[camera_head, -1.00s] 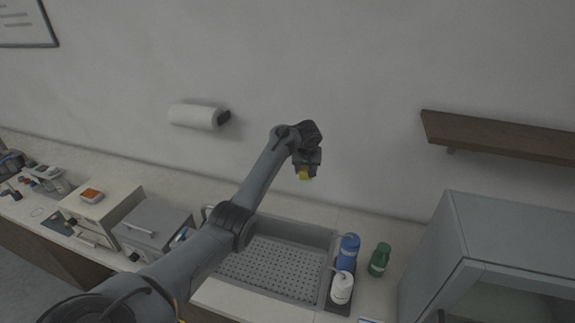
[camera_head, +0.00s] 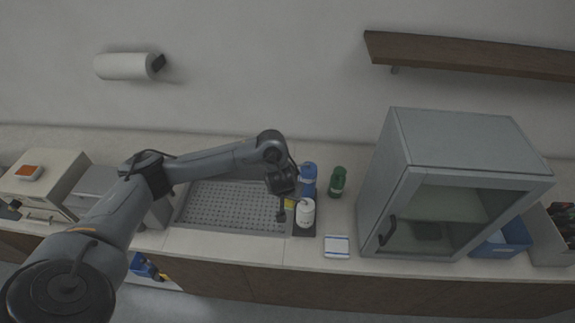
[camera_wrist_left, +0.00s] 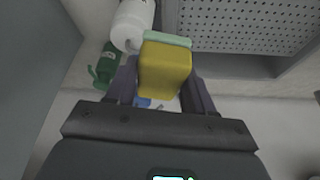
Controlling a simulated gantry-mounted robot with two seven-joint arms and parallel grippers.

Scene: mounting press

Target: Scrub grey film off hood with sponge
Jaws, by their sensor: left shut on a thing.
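My left gripper (camera_head: 283,206) is shut on the sponge (camera_wrist_left: 165,72), a yellow block with a pale green layer on one side. In the head view, the gripper is over the right end of the sink, just left of the white bottle, and only a sliver of yellow shows. The hood (camera_head: 460,140) is a grey box with a glass front and dark handle, standing to the right, well apart from the gripper. I cannot make out a grey film clearly on its glass. My right gripper is not in view.
The white bottle (camera_head: 305,214) and blue bottle (camera_head: 309,176) stand close to the gripper, with a green bottle (camera_head: 338,182) to their right. A blue-and-white pad (camera_head: 337,247) lies before the hood. A blue bin (camera_head: 503,240) stands right of it. A shelf (camera_head: 470,55) hangs above.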

